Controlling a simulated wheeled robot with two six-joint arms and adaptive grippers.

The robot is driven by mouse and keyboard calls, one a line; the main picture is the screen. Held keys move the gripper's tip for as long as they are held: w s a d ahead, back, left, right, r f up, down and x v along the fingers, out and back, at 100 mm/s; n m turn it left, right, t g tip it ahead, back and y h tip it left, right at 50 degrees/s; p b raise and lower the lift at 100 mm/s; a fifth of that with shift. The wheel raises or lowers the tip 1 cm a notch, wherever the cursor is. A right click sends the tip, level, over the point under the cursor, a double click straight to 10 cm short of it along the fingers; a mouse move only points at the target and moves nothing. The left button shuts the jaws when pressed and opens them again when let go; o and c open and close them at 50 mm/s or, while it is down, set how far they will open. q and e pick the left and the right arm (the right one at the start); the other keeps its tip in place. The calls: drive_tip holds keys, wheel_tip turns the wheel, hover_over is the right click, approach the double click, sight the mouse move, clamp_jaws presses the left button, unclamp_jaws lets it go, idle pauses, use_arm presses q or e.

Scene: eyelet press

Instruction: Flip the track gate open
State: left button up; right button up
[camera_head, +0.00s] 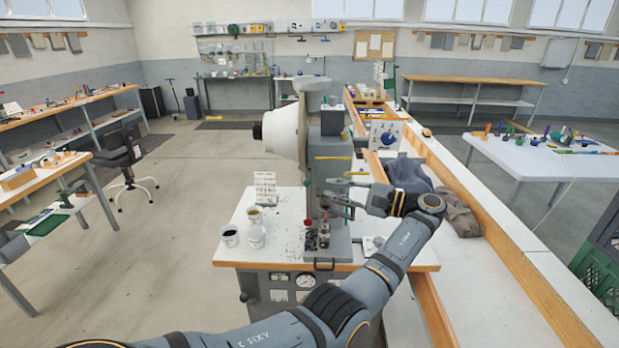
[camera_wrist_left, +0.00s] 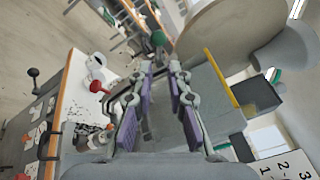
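The eyelet press (camera_head: 331,165) stands on a white-topped bench, with a grey column and a large pale bowl (camera_head: 281,132) on its left side. A thin lever with a red knob (camera_head: 307,222) hangs at its front; the red knob (camera_wrist_left: 97,87) and a green knob (camera_wrist_left: 158,38) show in the left wrist view. I cannot tell for sure which part is the track gate. My left gripper (camera_head: 344,188) is in front of the press column, fingers pointing left. In the left wrist view its purple-padded fingers (camera_wrist_left: 158,85) are apart with nothing clearly between them. My right gripper is out of view.
White cups (camera_head: 230,237) and a white rack (camera_head: 265,188) stand on the bench's left part. Dark small pieces lie around the press base (camera_head: 328,250). A long wood-edged bench with grey cloths (camera_head: 409,177) runs along the right. Open floor lies to the left.

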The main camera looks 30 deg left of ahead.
sight(308, 183)
use_arm(q)
drive_tip(key=a+p, duration=0.1)
drive_tip(key=a, duration=0.1)
drive_tip(key=a+p, duration=0.1)
drive_tip(key=a, duration=0.2)
drive_tip(key=a+p, duration=0.1)
drive_tip(key=a, duration=0.2)
drive_tip(key=shift+s, duration=0.4)
drive_tip(key=shift+a, duration=0.15)
drive_tip(key=shift+s, duration=0.1)
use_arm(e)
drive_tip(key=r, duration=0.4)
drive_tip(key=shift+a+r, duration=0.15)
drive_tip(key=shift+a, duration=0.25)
use_arm(q)
drive_tip(key=shift+f, duration=0.1)
drive_tip(key=shift+c, duration=0.4)
